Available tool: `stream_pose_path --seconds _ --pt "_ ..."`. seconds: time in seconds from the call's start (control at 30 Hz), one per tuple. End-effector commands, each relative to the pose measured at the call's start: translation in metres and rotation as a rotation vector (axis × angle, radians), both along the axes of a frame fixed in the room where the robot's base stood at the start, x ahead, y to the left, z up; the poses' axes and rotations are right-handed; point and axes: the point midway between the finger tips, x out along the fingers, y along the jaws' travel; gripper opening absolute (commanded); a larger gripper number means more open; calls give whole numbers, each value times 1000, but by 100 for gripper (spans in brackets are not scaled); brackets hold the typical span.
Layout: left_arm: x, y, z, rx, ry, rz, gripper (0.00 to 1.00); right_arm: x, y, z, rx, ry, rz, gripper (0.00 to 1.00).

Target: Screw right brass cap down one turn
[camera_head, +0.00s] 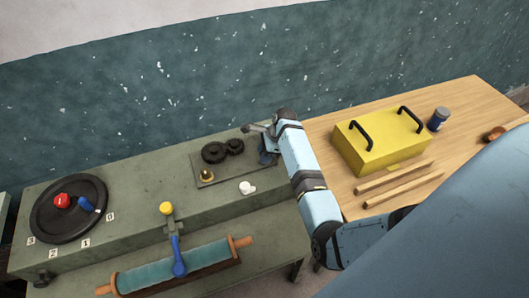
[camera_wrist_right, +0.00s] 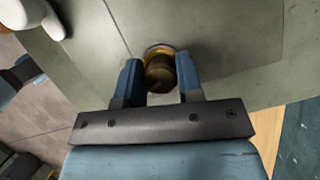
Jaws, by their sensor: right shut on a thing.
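The right brass cap (camera_wrist_right: 160,73) sits on a grey-green surface in the right wrist view, a brass ring showing around its far edge. My right gripper (camera_wrist_right: 160,84) has its two blue fingers on either side of the cap and is shut on it. In the head view the right gripper (camera_head: 267,157) points down at the right end of the dark plate (camera_head: 221,178) and hides this cap. Another brass cap (camera_head: 207,175) stands at the plate's left front. My left gripper is not in view.
Two black round wheels (camera_head: 215,152) stand on the plate close left of the gripper. A small white object (camera_head: 247,187) lies in front. A yellow box (camera_head: 381,143) with black handles and wooden strips (camera_head: 395,177) lie on the wooden table at right. A black turntable (camera_head: 70,222) is far left.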

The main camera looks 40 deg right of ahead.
Motion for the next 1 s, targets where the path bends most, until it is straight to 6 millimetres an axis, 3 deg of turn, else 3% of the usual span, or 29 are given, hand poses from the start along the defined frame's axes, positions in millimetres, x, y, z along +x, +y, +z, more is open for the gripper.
stream_pose_path --seconds 0.43,1.0 --pt "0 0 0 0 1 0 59 0 0 1 1 0 -311 10" --pt "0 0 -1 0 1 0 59 0 0 0 0 0 -399 10"
